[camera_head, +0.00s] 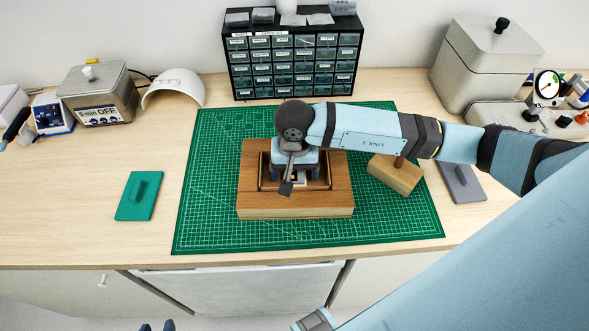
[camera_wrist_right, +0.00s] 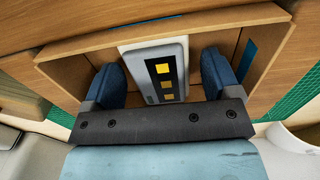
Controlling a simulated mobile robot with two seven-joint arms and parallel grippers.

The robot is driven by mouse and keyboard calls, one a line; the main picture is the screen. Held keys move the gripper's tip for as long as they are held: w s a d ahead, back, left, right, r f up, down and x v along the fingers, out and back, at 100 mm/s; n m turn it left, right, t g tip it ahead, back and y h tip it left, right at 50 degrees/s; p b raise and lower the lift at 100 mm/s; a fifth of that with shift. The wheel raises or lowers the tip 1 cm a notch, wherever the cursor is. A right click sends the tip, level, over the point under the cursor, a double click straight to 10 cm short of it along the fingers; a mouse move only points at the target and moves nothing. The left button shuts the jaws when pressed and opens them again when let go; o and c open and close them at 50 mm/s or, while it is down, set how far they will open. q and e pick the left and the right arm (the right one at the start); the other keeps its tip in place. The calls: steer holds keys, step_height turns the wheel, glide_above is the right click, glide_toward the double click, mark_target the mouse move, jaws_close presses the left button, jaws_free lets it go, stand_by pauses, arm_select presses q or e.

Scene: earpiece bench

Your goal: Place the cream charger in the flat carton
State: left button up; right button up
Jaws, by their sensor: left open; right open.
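A pale, cream-grey device with a black strip and yellow squares (camera_wrist_right: 158,50), which looks like the charger, sits in a recess of a wooden box. This low brown box (camera_head: 252,210) lies on the green mat; its rim also shows in the right wrist view (camera_wrist_right: 200,22). I cannot tell whether it is the flat carton. My right gripper (camera_head: 300,182) points down into the recess, its open blue fingers on both sides of the device (camera_wrist_right: 163,85), apparently not gripping it. In the head view, the arm mostly hides the device. My left gripper (camera_head: 157,326) is open at the bottom edge, away from the bench.
A wooden block with a handle (camera_head: 393,176) stands right of the box. A green handled plate (camera_head: 140,196) lies left of the mat (camera_head: 215,225), a grey one (camera_head: 462,184) right of it. A drawer cabinet (camera_head: 292,60) stands behind. The mat's left part is clear.

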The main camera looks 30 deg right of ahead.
step_height(320, 180, up, 12)
steer(key=b, duration=0.1)
steer(key=shift+r, duration=0.15)
stand_by(0.6)
steer(key=shift+s, duration=0.1)
